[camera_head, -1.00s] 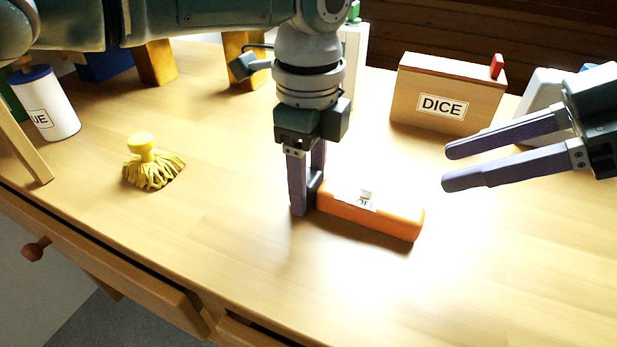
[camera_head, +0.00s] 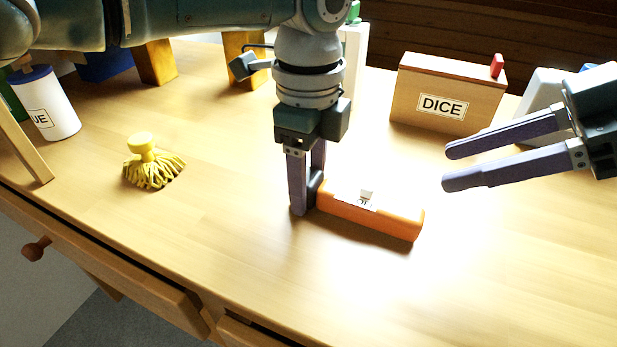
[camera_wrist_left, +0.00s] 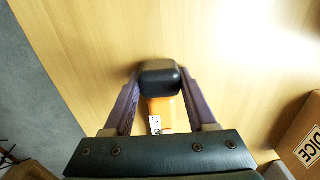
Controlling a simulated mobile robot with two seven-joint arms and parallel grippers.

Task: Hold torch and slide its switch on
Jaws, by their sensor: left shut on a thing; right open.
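The torch (camera_head: 370,215) lies on the table, an orange body with a dark end and a white label bearing a small light switch (camera_head: 366,196) on top. The label's lettering is too small to read surely. My left gripper (camera_head: 306,205) points down and is shut on the torch near its dark end; in the left wrist view the fingers (camera_wrist_left: 160,100) stand either side of the torch, with the dark end (camera_wrist_left: 160,76) beyond them. My right gripper (camera_head: 446,168) is open and empty, to the right of the torch and apart from it.
A wooden box marked DICE (camera_head: 446,95) stands behind the torch. A yellow tufted object (camera_head: 150,165) lies at left, near a white cylinder with a blue top (camera_head: 48,105). The table front is clear, with bright glare right of the torch.

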